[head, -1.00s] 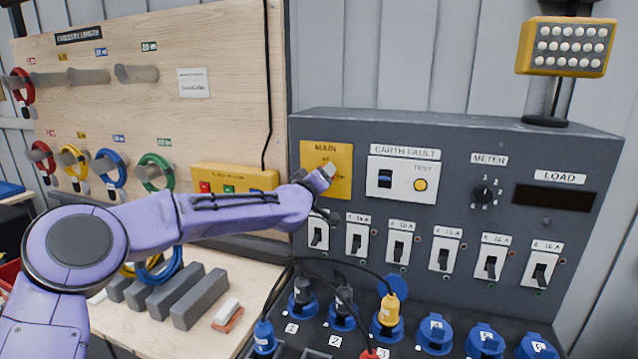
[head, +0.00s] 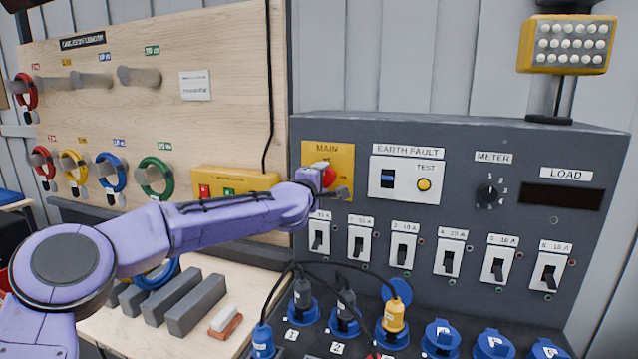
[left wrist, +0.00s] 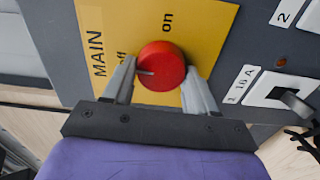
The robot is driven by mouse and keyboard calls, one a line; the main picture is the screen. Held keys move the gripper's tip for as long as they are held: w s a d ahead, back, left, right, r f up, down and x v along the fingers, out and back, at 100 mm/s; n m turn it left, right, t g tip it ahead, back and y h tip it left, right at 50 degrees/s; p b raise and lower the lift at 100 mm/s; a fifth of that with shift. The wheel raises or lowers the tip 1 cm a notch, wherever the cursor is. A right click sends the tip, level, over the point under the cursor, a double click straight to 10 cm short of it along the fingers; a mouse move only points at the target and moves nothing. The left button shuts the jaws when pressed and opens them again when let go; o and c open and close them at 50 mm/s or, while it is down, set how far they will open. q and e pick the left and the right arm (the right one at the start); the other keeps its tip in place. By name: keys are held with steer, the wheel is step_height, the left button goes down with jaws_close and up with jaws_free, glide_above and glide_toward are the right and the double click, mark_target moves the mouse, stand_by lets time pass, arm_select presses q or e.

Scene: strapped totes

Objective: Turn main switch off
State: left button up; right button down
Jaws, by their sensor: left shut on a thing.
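The main switch is a round red knob (left wrist: 160,66) on a yellow plate (left wrist: 215,40) marked MAIN, with "off" and "on" printed by it. In the left wrist view a pale mark on the knob points left, to the side where "off" stands. My left gripper (left wrist: 161,86) is shut on the knob, one finger on each side. In the head view the left gripper (head: 333,181) is at the yellow plate (head: 343,155), and the red knob (head: 329,177) shows partly between its fingers. My right gripper is not in view.
The grey panel (head: 460,135) also carries an earth fault box (head: 406,180), a meter dial (head: 488,194) and a row of black breakers (head: 403,249) below. Plugs and cables (head: 345,300) stand out at its foot. A wooden board (head: 220,130) with cable loops stands left.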

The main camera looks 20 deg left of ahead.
arm_select(q)
steer(key=shift+n, duration=0.3)
stand_by(0.4)
steer(key=o, duration=1)
steer(key=s+b, duration=0.4)
steer(key=s, duration=0.6)
steer(key=shift+s+a, duration=0.1)
steer(key=shift+s, duration=0.1)
steer(key=shift+a, duration=0.1)
